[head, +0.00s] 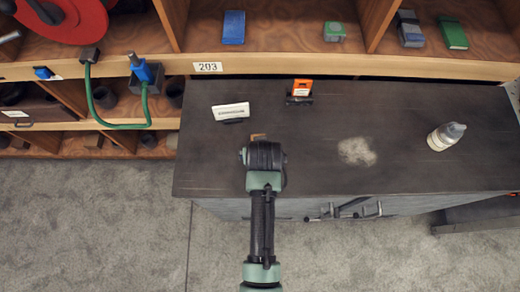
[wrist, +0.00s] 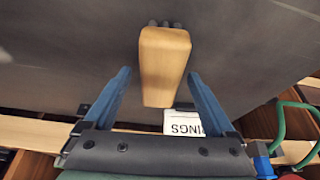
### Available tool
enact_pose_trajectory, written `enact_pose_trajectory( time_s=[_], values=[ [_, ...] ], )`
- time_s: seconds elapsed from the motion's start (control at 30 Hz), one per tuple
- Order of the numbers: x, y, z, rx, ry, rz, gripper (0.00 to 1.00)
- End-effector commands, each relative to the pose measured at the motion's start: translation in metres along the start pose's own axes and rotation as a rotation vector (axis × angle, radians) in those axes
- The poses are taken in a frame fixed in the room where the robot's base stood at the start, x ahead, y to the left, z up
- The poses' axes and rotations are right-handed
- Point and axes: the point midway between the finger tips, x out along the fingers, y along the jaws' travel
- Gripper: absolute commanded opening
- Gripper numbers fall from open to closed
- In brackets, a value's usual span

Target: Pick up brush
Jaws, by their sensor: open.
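The brush (wrist: 165,65) has a pale wooden body, with dark bristles or a dark part at its far end in the wrist view. It lies on the dark bench top. In the head view only a small tan bit of the brush (head: 258,136) shows past my wrist. My gripper (wrist: 160,73) is open, with one blue finger on each side of the brush and a visible gap on both sides. In the head view my gripper (head: 264,155) is over the bench's left part, its fingers hidden under the wrist.
An orange-and-black item (head: 301,91) is further back. A pale dust patch (head: 357,151) and a white bottle (head: 445,136) are to the right on the dark bench (head: 400,110). Shelves line the back.

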Motion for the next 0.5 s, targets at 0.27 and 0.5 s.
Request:
enact_pose_trajectory(
  time_s=[0.27,0.5],
  values=[
    [0.0036,0.0001,0.0017,0.000,0.000,0.000,0.90],
    [0.0042,0.0001,0.0019,0.000,0.000,0.000,0.90]
  ],
)
